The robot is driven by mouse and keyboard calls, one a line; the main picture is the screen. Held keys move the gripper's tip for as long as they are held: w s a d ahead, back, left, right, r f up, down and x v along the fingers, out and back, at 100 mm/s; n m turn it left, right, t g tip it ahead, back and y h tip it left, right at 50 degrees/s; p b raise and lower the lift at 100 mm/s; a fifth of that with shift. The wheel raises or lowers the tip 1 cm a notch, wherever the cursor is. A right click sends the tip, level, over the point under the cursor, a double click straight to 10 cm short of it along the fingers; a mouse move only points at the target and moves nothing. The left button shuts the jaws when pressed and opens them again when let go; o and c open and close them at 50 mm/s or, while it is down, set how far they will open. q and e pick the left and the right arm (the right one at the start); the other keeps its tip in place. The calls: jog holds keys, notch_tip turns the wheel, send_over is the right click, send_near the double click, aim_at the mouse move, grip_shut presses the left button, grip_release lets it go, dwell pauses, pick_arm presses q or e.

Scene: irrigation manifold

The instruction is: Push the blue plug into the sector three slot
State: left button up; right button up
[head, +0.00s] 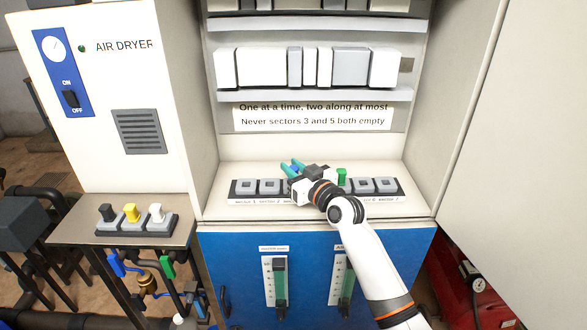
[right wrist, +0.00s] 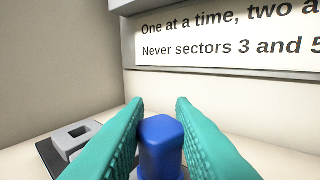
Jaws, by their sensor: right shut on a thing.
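My right gripper (head: 292,167) has green fingers and is shut on the blue plug (right wrist: 160,145), which stands upright between the fingertips in the right wrist view. In the head view only a little of the blue plug (head: 296,163) shows. The gripper is over the middle of the slot strip (head: 233,188). The gripper and wrist hide the middle slots, sector three among them. I cannot tell whether the plug touches a slot. An empty grey slot (right wrist: 76,136) shows at left in the right wrist view. My left gripper is not in view.
A green plug (head: 342,176) stands in the strip right of my gripper. A side table (head: 75,232) at left bears a holder with black, yellow and white plugs. A sign (head: 312,116) and shelves are behind the strip.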

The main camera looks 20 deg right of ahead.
jog(key=shift+f+b, duration=0.45)
jog(key=shift+f, duration=0.1)
jog(key=o, duration=0.7)
jog(key=shift+c, duration=0.2)
jog(key=shift+p+v, duration=1.15)
jog(key=shift+v, duration=1.7)
jog(key=shift+p+v, duration=0.6)
jog(key=shift+v, duration=2.1)
